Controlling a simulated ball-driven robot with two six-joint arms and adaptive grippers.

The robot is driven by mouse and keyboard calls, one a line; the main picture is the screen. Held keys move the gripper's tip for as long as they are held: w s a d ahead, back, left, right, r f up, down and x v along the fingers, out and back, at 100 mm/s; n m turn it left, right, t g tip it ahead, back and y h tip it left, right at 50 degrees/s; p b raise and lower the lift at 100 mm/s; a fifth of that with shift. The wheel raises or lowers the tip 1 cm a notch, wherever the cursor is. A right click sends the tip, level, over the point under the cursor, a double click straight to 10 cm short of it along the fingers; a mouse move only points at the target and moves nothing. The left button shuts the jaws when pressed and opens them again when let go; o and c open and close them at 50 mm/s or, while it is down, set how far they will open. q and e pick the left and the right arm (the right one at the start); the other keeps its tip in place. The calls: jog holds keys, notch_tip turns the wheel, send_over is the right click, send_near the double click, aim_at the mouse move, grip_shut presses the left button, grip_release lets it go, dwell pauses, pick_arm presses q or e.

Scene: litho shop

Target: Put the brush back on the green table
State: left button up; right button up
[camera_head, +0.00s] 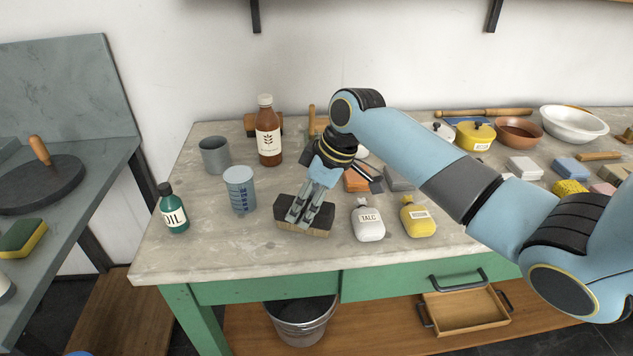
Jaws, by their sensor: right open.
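The brush (302,230), a block with a dark upper part and a pale tan lower edge, rests on the stone top of the green table (250,258), near its front. My right gripper (303,218) points down at the brush, its fingers open and overlapping the dark part. I cannot tell whether the fingers touch it. They hide part of its upper side. My left gripper is not in view.
Left of the brush stand a blue measuring cup (240,190), a green oil bottle (173,210) and a brown bottle (267,135). The front left tabletop is clear.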

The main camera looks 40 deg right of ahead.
jog(key=v, duration=1)
jog(key=shift+r, duration=0.3)
jog(key=shift+s+d, duration=0.1)
jog(key=s+a+f+m+h, duration=0.2)
jog(key=s+a+m, duration=0.1)
jog(key=s, duration=0.8)
jog(key=s+a+f+m+h, duration=0.1)
jog(key=s+a+m, duration=0.2)
jog(key=s, duration=0.9)
notch_tip(320, 180, down, 35)
jog(key=s+d+g+b, duration=0.1)
jog(key=s+d+b, duration=0.15)
jog(key=b, duration=0.45)
jog(key=s+f+g+b, duration=0.1)
jog(key=s+f+b, duration=0.3)
jog(key=s+f, duration=1.3)
notch_tip(320, 180, down, 2)
jog(key=shift+s+d+f+m+g, duration=0.15)
jog(key=shift+s+d+m+g, duration=0.15)
jog(key=shift+d+m, duration=0.15)
